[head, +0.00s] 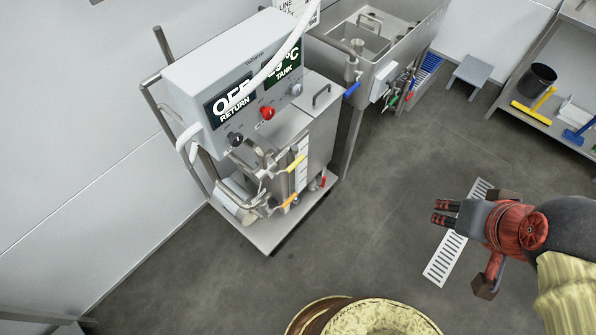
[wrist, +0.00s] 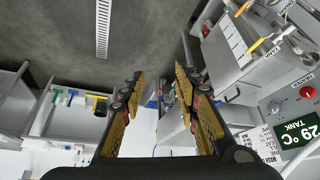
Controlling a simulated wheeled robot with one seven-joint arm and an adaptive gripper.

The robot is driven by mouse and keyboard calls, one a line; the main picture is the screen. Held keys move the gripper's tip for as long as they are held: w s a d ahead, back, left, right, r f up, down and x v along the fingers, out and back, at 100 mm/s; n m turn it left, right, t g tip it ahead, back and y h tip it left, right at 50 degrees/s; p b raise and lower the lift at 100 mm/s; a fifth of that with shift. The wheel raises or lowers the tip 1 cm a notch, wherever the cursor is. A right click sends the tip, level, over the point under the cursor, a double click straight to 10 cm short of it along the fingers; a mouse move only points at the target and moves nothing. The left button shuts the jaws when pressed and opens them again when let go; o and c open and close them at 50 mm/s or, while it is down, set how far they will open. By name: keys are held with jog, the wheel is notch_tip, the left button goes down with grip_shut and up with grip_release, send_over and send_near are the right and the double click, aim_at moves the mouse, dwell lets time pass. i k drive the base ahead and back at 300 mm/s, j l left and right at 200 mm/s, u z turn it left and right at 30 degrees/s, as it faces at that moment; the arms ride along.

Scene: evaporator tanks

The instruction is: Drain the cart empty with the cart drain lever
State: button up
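The steel cart (head: 268,232) stands left of centre in the head view, with a grey control box (head: 215,75) on top reading OFF RETURN and a TANK temperature. Its front carries a yellow lever (head: 297,163), an orange lever (head: 290,200) and a small red handle (head: 323,182). The cart's liquid level is not visible. The wrist view shows the cart at the right, with the yellow lever (wrist: 256,44). My gripper (head: 437,212) is open and empty, well right of the cart; its fingers (wrist: 160,80) are apart.
A floor drain grate (head: 446,258) lies beneath my gripper. A steel sink tank (head: 400,35) with a blue-handled valve (head: 352,89) stands behind the cart. A shelf (head: 560,128) with brushes is at the right. Floor between gripper and cart is clear. A round rim (head: 330,312) is at the bottom.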

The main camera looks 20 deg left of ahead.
aim_at(324, 178)
jog(key=i+j+u, duration=0.35)
jog(key=i+j, duration=0.4)
jog(key=j, duration=0.1)
